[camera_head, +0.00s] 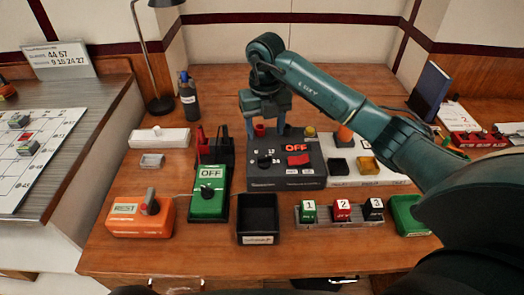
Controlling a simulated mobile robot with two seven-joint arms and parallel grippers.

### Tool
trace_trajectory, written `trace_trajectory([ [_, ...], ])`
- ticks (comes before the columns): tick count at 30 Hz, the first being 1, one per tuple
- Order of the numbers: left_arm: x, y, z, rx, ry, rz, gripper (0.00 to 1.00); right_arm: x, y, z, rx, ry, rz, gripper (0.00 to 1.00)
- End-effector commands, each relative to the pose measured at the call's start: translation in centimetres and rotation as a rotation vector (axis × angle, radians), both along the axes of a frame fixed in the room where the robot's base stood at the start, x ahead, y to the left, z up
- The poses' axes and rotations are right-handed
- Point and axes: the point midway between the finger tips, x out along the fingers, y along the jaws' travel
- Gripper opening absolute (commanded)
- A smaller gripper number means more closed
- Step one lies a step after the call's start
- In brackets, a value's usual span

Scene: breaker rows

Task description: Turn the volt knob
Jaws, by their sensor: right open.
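A dark grey box (261,182) stands near the middle of the table. On its left half is a small black knob (265,161) with small white marks around it, which looks like the volt knob; its exact pointing is too small to tell. To its right are an OFF label (295,147) and a red switch (299,160). My right gripper (264,130) is open above the back edge of the box, fingers pointing down, a little behind and apart from the knob. A red piece (259,130) shows between its fingers, apparently behind them. My left gripper is out of view.
A green box (208,207) with an OFF label and an orange REST box (140,221) stand front left. A black tray (258,226) and numbered blocks (342,210) lie in front. A bottle (188,103) and lamp (158,70) stand behind left. The back middle table is clear.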

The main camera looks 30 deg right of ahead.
Motion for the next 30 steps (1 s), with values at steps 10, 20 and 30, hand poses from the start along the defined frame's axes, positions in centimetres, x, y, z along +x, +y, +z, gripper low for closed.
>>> trace_trajectory([
  [10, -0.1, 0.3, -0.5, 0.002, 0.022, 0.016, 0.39, -0.1, 0.1, -6.8, 0.002, 0.003, 0.002, 0.59],
  [20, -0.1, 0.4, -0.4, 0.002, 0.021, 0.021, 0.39, 0.0, 0.1, -8.6, 0.003, -0.002, 0.003, 0.59],
  [30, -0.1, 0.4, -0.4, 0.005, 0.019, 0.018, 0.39, 0.0, 0.1, -8.6, 0.003, -0.002, 0.003, 0.45],
])
